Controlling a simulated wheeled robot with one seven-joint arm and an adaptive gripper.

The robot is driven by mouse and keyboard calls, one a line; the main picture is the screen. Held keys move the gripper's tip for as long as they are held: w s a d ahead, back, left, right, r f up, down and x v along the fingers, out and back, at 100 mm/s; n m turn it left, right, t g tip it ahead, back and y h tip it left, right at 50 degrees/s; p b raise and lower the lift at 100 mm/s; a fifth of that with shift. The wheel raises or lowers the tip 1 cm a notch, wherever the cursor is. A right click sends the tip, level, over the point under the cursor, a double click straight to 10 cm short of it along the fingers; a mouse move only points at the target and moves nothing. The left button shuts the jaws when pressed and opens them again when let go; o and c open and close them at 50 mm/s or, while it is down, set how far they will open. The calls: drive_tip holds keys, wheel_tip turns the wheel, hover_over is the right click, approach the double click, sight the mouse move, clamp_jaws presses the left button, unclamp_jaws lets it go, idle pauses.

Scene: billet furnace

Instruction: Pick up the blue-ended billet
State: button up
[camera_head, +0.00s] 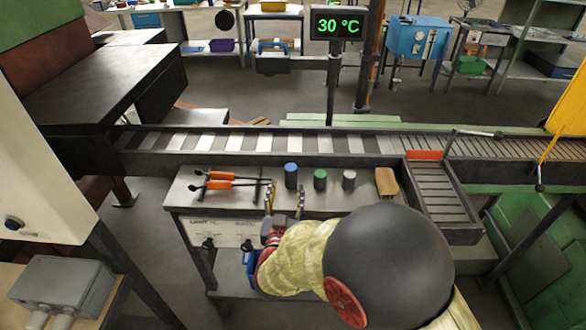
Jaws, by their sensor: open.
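The blue-ended billet (291,176) stands upright on the small metal table (236,203), a short cylinder with a blue top. To its right stand a green-ended billet (320,180) and a plain grey billet (349,180). My gripper (285,190) is open at the table, its two fingers pointing away from me. The fingertips are near the blue-ended billet, with one finger left of it and the other close to its lower right. I cannot tell whether they touch it. My arm covers the front right part of the table.
Orange-handled tongs (220,180) lie on the table's left. A wooden block (386,181) stands at its right, beside a short roller tray (441,190). A roller conveyor (250,143) runs behind the table. A display (336,24) reads 30 °C.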

sight(290, 178)
drive_tip(key=shift+w+d, duration=0.1)
drive_tip(key=shift+w, duration=0.4)
drive_tip(key=w+b, duration=0.1)
drive_tip(key=w, duration=0.3)
drive_tip(key=w+d+b, duration=0.1)
drive_tip(key=w, duration=0.1)
drive_tip(key=shift+w+f+b, duration=0.15)
drive_tip(key=shift+w+b, duration=0.15)
drive_tip(key=shift+w, duration=0.1)
drive_tip(key=shift+c, duration=1.2)
clamp_jaws()
